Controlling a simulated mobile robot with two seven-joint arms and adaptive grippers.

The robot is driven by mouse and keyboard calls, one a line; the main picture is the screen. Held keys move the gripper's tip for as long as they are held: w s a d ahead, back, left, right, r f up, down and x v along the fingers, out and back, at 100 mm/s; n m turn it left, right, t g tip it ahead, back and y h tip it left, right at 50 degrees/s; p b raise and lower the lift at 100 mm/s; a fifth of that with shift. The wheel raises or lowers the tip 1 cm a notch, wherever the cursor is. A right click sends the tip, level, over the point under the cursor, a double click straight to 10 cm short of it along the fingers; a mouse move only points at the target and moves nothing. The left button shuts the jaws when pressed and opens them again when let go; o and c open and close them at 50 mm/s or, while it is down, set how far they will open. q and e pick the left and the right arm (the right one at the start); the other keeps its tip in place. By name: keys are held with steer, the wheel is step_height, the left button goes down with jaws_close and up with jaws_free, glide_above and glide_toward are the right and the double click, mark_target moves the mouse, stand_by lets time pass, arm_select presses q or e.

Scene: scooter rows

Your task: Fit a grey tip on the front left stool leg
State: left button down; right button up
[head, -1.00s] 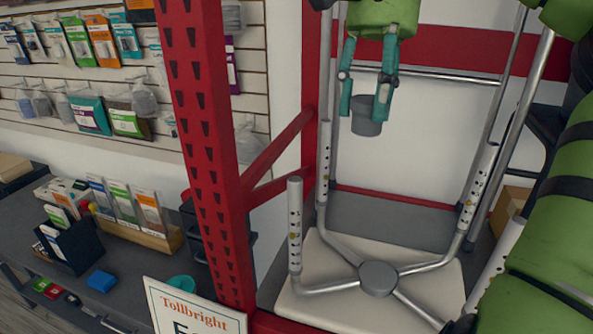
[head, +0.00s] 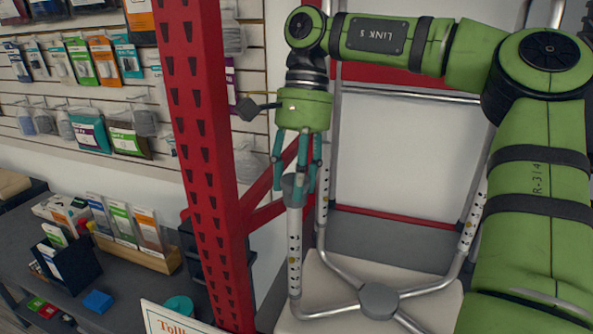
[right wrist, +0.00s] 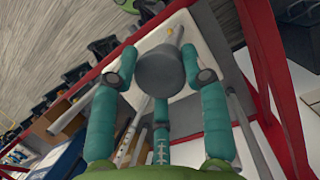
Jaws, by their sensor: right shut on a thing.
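An upturned stool stands on its pale seat (head: 330,285), with its metal legs pointing up from a round grey hub (head: 378,300). The front left leg (head: 294,255) is an upright tube with a row of holes. My right gripper (head: 297,185) is directly above this leg, shut on a grey tip (head: 291,188). The tip's lower end meets the leg's top in the head view; I cannot tell whether it is around it. In the right wrist view the tip (right wrist: 160,70) sits between the teal fingers and hides what lies behind it. My left gripper is not in view.
A red perforated rack post (head: 208,160) stands just left of the leg, with a red brace (head: 262,215) behind the gripper. Other perforated legs (head: 471,225) rise at the back. A dark counter (head: 130,290) with packets and a blue block (head: 97,301) is at left.

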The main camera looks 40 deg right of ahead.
steer(key=shift+a+f, duration=0.1)
steer(key=shift+f, duration=0.2)
steer(key=shift+f+b, duration=0.3)
steer(key=shift+f, duration=0.05)
steer(key=o, duration=1.1)
steer(key=shift+o, duration=0.2)
steer(key=shift+r, duration=0.2)
steer(key=shift+r+p, duration=0.3)
steer(key=shift+r, duration=0.15)
steer(key=b+v, duration=0.1)
steer(key=v, duration=0.6)
steer(key=shift+r, duration=0.25)
